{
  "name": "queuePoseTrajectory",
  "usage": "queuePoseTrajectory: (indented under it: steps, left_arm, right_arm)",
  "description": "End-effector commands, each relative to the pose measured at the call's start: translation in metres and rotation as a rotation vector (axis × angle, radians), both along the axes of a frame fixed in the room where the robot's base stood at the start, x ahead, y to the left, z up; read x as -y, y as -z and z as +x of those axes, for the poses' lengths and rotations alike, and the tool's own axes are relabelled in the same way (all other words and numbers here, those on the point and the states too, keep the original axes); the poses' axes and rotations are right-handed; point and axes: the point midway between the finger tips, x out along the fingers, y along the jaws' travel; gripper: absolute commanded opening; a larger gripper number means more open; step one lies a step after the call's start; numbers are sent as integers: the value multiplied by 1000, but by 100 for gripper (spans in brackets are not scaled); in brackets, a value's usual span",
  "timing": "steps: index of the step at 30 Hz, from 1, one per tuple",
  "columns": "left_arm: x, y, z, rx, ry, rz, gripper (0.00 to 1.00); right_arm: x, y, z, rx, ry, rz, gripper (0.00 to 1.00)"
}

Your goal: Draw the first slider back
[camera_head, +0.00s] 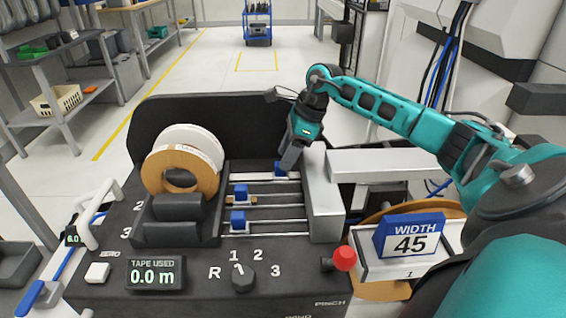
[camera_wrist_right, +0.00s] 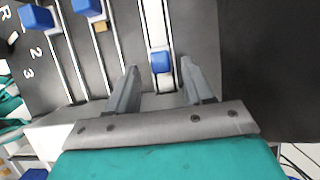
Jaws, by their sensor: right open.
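Three blue sliders ride on parallel rails in the black machine's deck. The farthest slider (camera_head: 280,168) sits further right than the middle slider (camera_head: 240,190) and near slider (camera_head: 238,221). My right gripper (camera_head: 289,164) points down at the farthest slider and partly hides it. In the right wrist view, the open right gripper (camera_wrist_right: 160,75) has its fingertips on either side of that blue slider (camera_wrist_right: 160,61), with visible gaps. It is not closed on it. My left gripper is not in view.
Tan and white tape rolls (camera_head: 207,183) stand left of the rails. A grey metal block (camera_head: 322,195) borders the rails on the right. A selector dial (camera_head: 243,278), red knob (camera_head: 345,258) and "WIDTH 45" sign (camera_head: 410,240) are at the front and right.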

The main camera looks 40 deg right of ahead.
Motion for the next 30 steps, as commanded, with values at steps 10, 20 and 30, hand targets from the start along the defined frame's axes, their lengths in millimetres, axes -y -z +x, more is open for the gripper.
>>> queuePoseTrajectory:
  steps: [10,20,30]
  left_arm:
    - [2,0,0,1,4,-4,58]
    - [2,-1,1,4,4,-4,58]
    - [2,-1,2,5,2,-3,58]
  right_arm:
    - [-9,27,7,1,0,1,51]
    - [-8,27,7,0,1,0,42]
    - [-8,26,7,1,1,0,9]
